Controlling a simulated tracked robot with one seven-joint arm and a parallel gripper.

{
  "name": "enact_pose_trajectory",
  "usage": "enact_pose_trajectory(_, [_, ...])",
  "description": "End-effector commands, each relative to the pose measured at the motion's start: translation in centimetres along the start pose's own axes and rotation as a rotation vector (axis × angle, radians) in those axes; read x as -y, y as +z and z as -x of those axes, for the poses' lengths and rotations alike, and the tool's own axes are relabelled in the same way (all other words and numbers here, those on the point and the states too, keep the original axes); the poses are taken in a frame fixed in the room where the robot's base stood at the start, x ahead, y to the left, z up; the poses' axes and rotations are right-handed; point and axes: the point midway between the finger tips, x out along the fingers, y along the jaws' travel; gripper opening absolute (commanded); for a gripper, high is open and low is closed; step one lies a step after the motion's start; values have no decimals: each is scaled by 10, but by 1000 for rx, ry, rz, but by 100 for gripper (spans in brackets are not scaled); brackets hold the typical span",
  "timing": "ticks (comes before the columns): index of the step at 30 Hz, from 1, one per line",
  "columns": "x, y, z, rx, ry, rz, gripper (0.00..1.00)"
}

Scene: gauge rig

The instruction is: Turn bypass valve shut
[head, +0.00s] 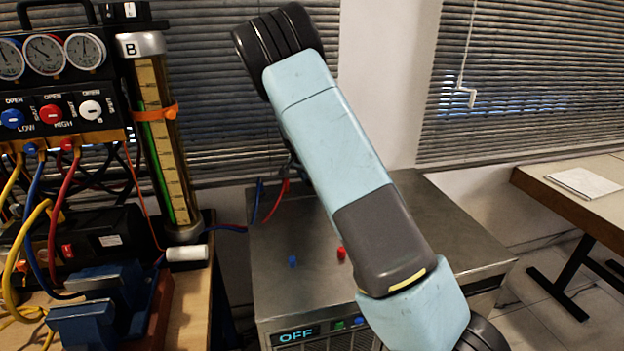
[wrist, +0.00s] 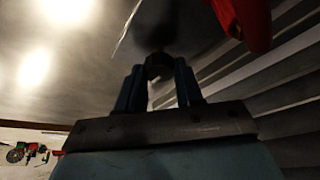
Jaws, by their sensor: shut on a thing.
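In the wrist view my gripper (wrist: 158,72) has its two blue-grey fingers closed on either side of a dark round part (wrist: 158,60). That part is in shadow and blurred, and I cannot tell for sure that it is the bypass valve or how far it is turned. In the head view my own arm crosses the middle and hides the gripper and what it holds. No valve marked as bypass can be made out there. A red part (wrist: 243,20) shows above and right of the fingers in the wrist view.
A gauge manifold (head: 60,110), a glass column marked B (head: 165,150) and hoses are at left. A table (head: 575,198) is at right.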

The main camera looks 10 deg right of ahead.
Motion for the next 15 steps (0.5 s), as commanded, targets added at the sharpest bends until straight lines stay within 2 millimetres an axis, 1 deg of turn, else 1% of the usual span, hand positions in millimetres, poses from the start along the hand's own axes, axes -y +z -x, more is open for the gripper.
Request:
enact_pose_trajectory(5, [2,-1,1,-4,-6,0,5])
enact_pose_trajectory(6, [2,-1,1,-4,-6,0,40])
enact_pose_trajectory(13, [1,0,0,-1,-3,1,61])
enact_pose_trajectory(15, [1,0,0,-1,-2,1,61])
